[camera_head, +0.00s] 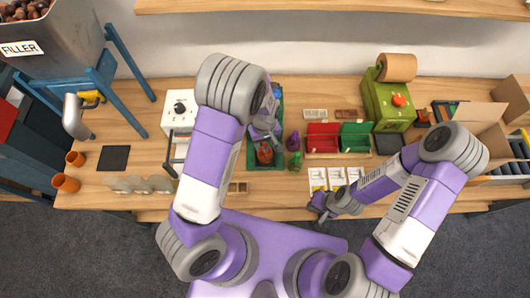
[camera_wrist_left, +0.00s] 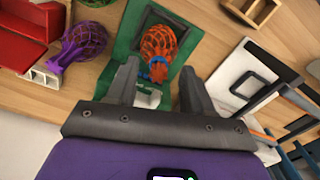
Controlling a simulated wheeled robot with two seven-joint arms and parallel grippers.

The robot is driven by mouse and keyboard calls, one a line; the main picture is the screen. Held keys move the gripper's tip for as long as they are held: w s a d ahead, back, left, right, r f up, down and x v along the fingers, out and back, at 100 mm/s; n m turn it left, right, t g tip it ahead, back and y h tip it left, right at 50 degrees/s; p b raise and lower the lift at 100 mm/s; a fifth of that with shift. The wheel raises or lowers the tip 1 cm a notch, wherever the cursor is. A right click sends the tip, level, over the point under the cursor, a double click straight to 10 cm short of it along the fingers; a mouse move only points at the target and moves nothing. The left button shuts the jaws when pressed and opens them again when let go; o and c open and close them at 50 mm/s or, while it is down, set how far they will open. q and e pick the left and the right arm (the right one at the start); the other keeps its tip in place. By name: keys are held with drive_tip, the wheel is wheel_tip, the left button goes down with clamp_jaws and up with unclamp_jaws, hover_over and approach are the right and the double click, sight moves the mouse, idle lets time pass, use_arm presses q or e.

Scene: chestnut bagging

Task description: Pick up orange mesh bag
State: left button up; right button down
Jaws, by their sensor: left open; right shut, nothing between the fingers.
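The orange mesh bag (camera_head: 264,153) lies in a green tray (camera_head: 253,161) on the bench. In the left wrist view the orange mesh bag (camera_wrist_left: 160,45) shows as a net over round dark contents, with a bunched orange neck toward me. My left gripper (camera_wrist_left: 158,80) is open, its two fingers pointing toward the bag's neck; I cannot tell whether they touch it. In the head view my left gripper (camera_head: 264,135) is close above the bag and partly covers the tray. My right gripper (camera_head: 320,207) is shut and empty near the bench's front edge, by white cards.
A purple mesh bag (camera_head: 294,141) and a green mesh bag (camera_head: 296,162) stand right of the tray. Red and green bins (camera_head: 323,139) lie further right, near a green machine (camera_head: 390,100). A white device (camera_head: 180,110) stands to the left.

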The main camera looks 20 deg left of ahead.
sight(265, 152)
use_arm(q)
drive_tip(key=f, duration=0.3)
drive_tip(key=shift+w, duration=0.2)
clamp_jaws()
